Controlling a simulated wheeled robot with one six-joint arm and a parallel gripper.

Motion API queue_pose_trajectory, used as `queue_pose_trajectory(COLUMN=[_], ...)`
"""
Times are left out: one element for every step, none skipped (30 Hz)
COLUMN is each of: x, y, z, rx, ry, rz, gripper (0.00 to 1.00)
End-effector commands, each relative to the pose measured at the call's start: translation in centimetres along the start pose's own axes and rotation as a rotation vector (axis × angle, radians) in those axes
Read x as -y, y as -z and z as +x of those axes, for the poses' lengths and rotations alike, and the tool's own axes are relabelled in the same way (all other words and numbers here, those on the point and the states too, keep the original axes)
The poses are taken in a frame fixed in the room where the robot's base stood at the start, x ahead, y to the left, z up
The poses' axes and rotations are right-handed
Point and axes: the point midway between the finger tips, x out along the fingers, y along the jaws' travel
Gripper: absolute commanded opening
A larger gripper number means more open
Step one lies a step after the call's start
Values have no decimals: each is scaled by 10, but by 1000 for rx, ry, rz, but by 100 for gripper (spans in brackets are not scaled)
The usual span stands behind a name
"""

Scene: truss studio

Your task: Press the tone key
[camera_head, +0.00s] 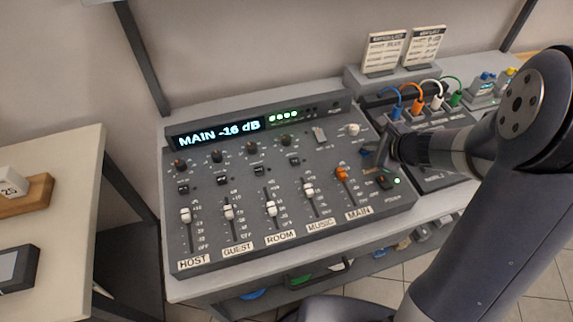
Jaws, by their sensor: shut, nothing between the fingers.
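The grey mixing console (205,255) stands on a table, and its lit display (219,133) reads MAIN -16 dB. I cannot read a tone label, so I cannot say for sure which key is the tone key. A small dark blue patch (366,153) shows at the upper right of the console, right beside my fingertips. My gripper (382,163) is shut and empty, pointing down over that right part of the panel. I cannot tell whether it touches the panel. The gripper and arm hide part of this area.
White faders stand over HOST, GUEST, ROOM and MUSIC; the orange MAIN fader (342,174) is just left of my gripper. A green light (397,181) and a dark switch (384,183) sit below it. Coloured cables (417,103) and cards (384,52) stand behind.

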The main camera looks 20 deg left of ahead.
Motion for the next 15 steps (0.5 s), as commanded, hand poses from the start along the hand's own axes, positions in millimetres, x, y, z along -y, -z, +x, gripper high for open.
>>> queue_pose_trajectory(x=[1,1,1,1,1,1,1,1,1,2,2,4,5,6,8], y=[-1,-1,-1,-1,-1,-1,-1,-1,-2,-2,-3,-4,-5,-6,-8], z=[-2,-2,-2,-2,-2,-2,-2,-2,-2,-3,-3,-5,-7,-8,-11], rx=[0,0,0,0,0,0,1,1,1,1,1,1,1,1,1], ry=[0,-1,-1,-1,-1,0,0,0,0,0,0,0,0,0,0], rz=[0,0,0,0,0,-1,-1,-1,-1,-1,-1,-1,-2,-2,-2], gripper=[0,0,0,0,0,0,0,0,0,0,0,0,0,0,0])
